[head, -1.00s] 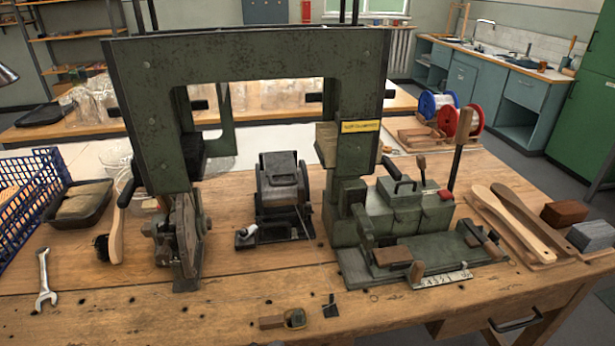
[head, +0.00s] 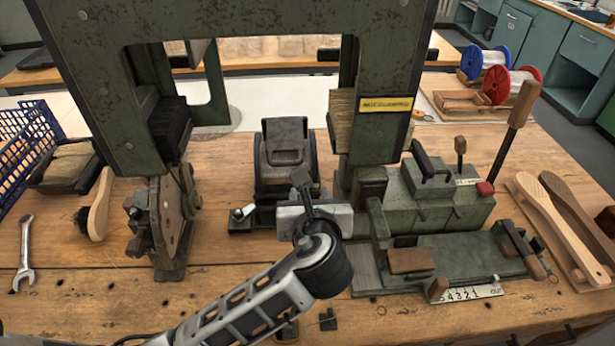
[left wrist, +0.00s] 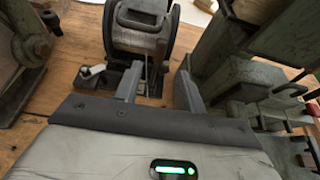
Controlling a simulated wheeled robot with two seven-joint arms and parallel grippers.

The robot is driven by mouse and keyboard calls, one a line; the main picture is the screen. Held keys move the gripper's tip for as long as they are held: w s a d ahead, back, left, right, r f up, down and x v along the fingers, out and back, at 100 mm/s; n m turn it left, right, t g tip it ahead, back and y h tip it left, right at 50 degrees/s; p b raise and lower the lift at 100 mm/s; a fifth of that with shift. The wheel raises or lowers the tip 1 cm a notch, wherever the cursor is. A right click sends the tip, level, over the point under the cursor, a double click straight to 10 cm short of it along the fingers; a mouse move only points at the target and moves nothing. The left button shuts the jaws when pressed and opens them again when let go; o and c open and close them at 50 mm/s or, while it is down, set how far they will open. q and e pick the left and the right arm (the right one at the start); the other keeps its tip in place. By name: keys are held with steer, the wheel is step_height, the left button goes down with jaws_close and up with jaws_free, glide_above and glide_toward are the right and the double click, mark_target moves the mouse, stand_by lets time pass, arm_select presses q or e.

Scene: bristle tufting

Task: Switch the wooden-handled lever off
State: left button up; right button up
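A tall lever with a wooden handle (head: 523,103) rises on a dark shaft at the right of the green machine (head: 440,205). It leans slightly right in the head view. A shorter wooden-handled lever (head: 460,146) stands on the same machine, left of the tall one. I cannot tell from the frames which one is meant. My left gripper (head: 312,208) is in front of the spool unit, well left of both levers. In the left wrist view its two fingers (left wrist: 158,88) are apart, with nothing held between them. My right gripper is not in view.
A red knob (head: 485,188) sits near the tall lever's base. The green frame's posts (head: 380,120) stand between my left gripper and the back. The spool unit (head: 285,155) is just beyond my gripper. Wooden paddles (head: 550,220) lie at the right; a wrench (head: 25,255) lies left.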

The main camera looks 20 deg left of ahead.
arm_select(q)
steer(key=x, duration=0.9)
jaws_close()
